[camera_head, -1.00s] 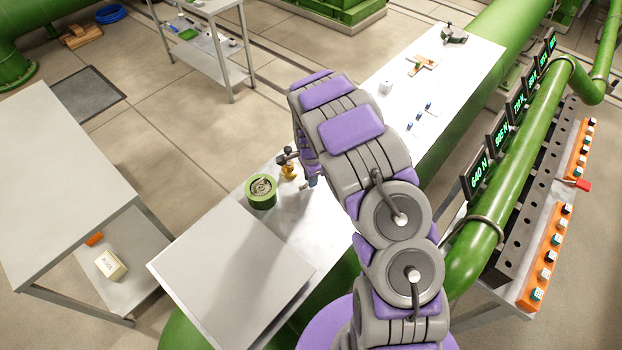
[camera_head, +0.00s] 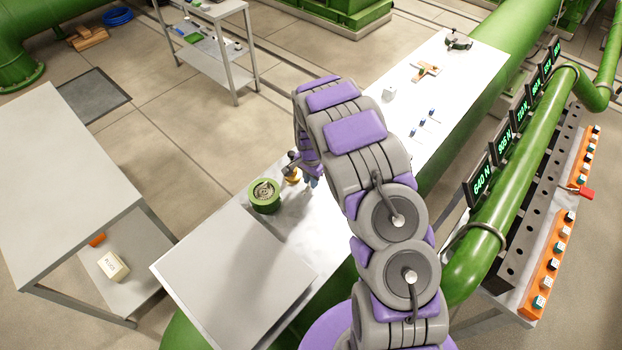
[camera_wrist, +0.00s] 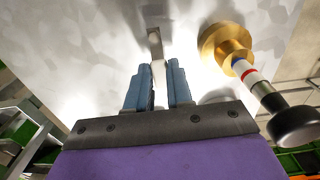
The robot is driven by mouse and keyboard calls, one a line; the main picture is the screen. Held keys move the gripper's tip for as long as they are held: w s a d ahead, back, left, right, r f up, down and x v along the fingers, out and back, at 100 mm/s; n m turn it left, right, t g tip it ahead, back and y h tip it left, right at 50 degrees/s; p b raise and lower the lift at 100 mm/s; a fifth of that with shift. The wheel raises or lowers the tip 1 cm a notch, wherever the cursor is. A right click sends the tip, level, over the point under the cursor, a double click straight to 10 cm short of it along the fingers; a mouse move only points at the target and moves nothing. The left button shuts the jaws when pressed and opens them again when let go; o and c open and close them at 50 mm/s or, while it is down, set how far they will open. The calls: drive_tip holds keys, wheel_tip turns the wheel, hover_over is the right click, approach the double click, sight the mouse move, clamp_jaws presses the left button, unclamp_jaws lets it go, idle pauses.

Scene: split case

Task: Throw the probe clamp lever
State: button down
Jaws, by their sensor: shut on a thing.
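My gripper (camera_wrist: 159,78) has two blue fingers closed on a narrow pale lever (camera_wrist: 155,42) that runs up between them in the wrist view. The far end of the lever stands out past the fingertips. A brass probe fitting (camera_wrist: 228,45) stands to the right of the fingers, apart from them. The probe shaft has white, red and blue bands and ends in a black knob (camera_wrist: 295,125). In the head view, my gripper (camera_head: 312,183) is low over the white bench beside the brass fitting (camera_head: 292,177); the lever is mostly hidden there.
A green round housing (camera_head: 264,196) stands left of the brass fitting. A grey panel (camera_head: 235,275) covers the near end of the bench (camera_head: 455,70). Small parts lie farther along it. A green pipe (camera_head: 500,215) and orange button strips (camera_head: 545,270) run along the right.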

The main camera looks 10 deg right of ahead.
drive_tip(key=shift+w+r, duration=0.1)
drive_tip(key=shift+w, duration=0.1)
drive_tip(key=c, duration=1)
unclamp_jaws()
drive_tip(key=shift+s, duration=0.1)
wheel_tip(320, 180, up, 17)
drive_tip(key=shift+p, duration=0.35)
drive_tip(key=shift+r, duration=0.1)
